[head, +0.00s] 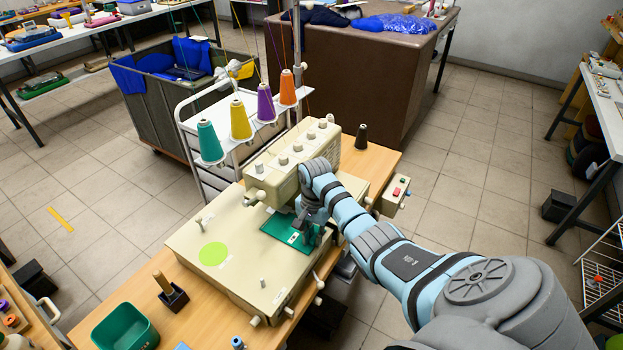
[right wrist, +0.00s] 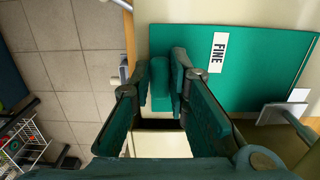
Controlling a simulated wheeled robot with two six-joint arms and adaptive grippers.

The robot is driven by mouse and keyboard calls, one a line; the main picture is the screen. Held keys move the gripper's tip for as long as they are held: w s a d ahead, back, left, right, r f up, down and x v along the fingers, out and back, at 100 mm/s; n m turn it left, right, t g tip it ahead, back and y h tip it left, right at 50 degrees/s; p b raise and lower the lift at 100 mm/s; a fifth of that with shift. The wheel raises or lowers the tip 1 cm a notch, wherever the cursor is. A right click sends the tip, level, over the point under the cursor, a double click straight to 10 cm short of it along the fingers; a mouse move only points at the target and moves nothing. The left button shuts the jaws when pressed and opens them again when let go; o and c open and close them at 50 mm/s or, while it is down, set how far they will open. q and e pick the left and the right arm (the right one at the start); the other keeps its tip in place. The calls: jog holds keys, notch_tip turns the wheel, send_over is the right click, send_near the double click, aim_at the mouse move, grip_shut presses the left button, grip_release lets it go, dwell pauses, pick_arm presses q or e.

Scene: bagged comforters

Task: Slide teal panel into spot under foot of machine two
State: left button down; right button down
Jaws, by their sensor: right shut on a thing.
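The teal panel (head: 277,228) lies flat on the cream bed of the sewing machine (head: 281,163), below its head. My right gripper (head: 312,236) is at the panel's near right edge. In the right wrist view its fingers (right wrist: 163,82) are closed around a teal tab at that edge. A grey metal part (right wrist: 285,112), perhaps the foot, is at the panel's right in that view; whether panel and part overlap cannot be told. My left gripper is not in view.
A lime disc (head: 213,254) is on the bed's left part. Several thread cones, including a teal one (head: 209,142), stand behind the bed. A green tub (head: 125,327) and a dark block with a wooden peg (head: 171,294) are in front. A control box (head: 395,194) is at right.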

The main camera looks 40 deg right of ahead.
jog(key=shift+d+r, duration=0.1)
jog(key=shift+d, duration=0.55)
jog(key=c, duration=1.5)
grip_release()
jog(key=shift+f, duration=0.2)
jog(key=shift+o, duration=0.2)
jog(key=o, duration=0.6)
jog(key=shift+o, duration=0.2)
